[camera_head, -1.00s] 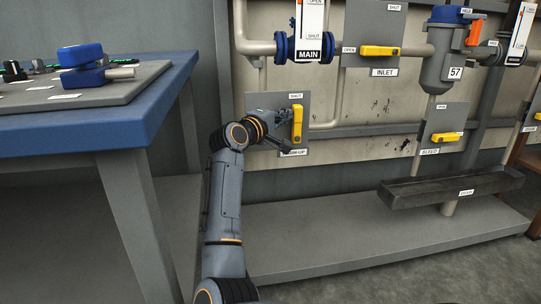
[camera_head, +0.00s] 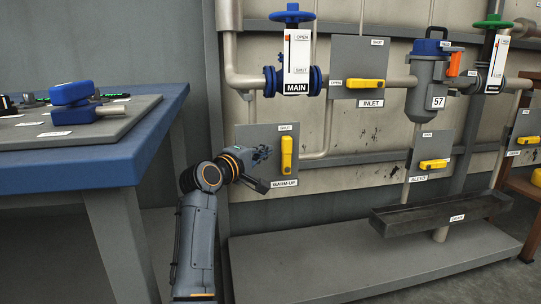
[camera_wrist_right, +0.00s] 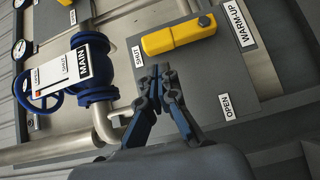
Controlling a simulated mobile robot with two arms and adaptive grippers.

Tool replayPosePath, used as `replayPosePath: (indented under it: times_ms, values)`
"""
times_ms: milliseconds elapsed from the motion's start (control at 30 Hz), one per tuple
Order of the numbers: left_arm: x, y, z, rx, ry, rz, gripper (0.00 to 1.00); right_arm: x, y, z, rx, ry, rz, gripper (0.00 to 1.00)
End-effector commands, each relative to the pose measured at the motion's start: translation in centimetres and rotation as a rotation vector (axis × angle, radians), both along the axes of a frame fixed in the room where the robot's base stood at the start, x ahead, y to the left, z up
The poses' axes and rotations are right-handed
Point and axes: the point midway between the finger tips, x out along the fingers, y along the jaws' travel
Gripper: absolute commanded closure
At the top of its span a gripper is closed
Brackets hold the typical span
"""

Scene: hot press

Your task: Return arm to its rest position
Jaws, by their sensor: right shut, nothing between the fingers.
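My right arm reaches up from the bottom of the head view to the grey WARM-UP panel (camera_head: 252,136). My right gripper (camera_head: 264,153) is shut and empty, just left of the yellow WARM-UP handle (camera_head: 287,156), which stands upright on the panel. In the right wrist view the dark fingertips (camera_wrist_right: 158,74) are together with nothing between them. There the same yellow handle (camera_wrist_right: 179,36) lies toward the SHUT label, with a visible gap to the fingertips. My left gripper is not in view.
The MAIN valve (camera_head: 292,80) and yellow INLET handle (camera_head: 367,83) are above the gripper. The blue-topped table (camera_head: 150,148) stands close on the left. A dark drain trough (camera_head: 440,213) is low on the right. Free space lies above the low grey platform (camera_head: 330,262).

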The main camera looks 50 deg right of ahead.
Motion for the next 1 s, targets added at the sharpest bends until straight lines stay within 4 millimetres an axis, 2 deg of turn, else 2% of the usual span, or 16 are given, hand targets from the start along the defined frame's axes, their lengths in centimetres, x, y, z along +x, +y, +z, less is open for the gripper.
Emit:
replayPosePath:
  times_ms: [100,233,1000]
  values:
    - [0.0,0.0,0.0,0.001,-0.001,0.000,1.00,-0.2,1.5,0.0,0.001,0.001,0.001,1.00]
    - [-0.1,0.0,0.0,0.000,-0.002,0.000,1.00,-0.4,2.3,0.1,0.000,0.000,0.001,1.00]
    - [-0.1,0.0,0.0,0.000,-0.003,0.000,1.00,-0.4,2.3,0.1,0.000,0.000,0.000,1.00]
